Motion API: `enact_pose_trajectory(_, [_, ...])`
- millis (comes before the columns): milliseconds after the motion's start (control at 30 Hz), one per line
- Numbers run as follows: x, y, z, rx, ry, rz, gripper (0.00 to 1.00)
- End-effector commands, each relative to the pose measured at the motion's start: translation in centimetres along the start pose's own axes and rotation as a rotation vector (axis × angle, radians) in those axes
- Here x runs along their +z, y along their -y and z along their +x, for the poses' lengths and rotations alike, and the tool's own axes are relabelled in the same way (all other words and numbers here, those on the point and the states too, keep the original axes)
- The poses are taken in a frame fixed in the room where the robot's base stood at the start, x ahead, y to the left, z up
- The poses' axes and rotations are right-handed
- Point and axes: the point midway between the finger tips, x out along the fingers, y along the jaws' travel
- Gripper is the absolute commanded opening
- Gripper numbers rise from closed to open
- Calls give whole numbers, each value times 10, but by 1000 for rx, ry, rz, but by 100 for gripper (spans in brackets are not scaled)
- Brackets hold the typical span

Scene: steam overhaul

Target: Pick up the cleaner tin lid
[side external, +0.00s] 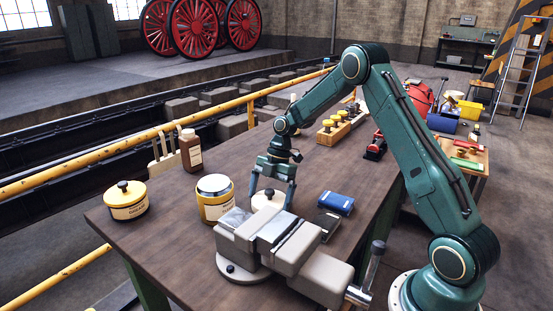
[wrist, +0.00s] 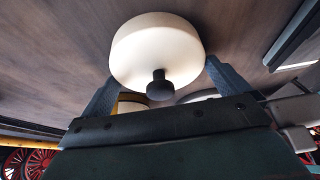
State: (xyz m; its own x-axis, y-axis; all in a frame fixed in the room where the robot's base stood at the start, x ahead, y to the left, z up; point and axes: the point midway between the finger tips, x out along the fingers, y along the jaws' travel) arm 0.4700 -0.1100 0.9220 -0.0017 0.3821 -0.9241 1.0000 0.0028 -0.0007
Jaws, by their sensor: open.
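The cleaner tin lid (side external: 266,204) is a round cream disc with a black knob, lying on the brown workbench behind the vise. It also shows large in the wrist view (wrist: 155,45), knob towards my gripper. My gripper (side external: 272,196) points down over the lid, open, with one finger on either side of it. In the wrist view the fingers (wrist: 162,82) flank the lid, and whether they touch it cannot be told. A yellow tin (side external: 214,208) with a cream label and a pale top stands to the left of the lid.
A grey vise (side external: 268,240) stands close in front of the lid. A blue box (side external: 336,203) and a dark flat item (side external: 326,224) lie to the right. A yellow tin with a black knob (side external: 125,203) and a brown bottle (side external: 190,152) stand left. Bare bench lies between these tins.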

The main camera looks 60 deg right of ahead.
Motion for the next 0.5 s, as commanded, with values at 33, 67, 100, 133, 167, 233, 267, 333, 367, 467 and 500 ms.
enact_pose_trajectory(33, [0,0,0,0,0,0,100])
enact_pose_trajectory(67, [0,0,0,0,0,0,98])
enact_pose_trajectory(100, [0,0,0,0,0,0,90])
enact_pose_trajectory(133, [0,0,0,0,0,0,84])
enact_pose_trajectory(167, [0,0,0,0,0,0,78])
enact_pose_trajectory(233, [0,0,0,1,0,0,72])
enact_pose_trajectory(267, [0,0,0,1,0,0,72])
enact_pose_trajectory(333, [0,0,0,1,0,0,72])
enact_pose_trajectory(367, [0,0,0,1,0,0,72])
enact_pose_trajectory(467, [0,0,-1,1,0,0,72])
enact_pose_trajectory(500, [0,0,-1,1,0,0,72])
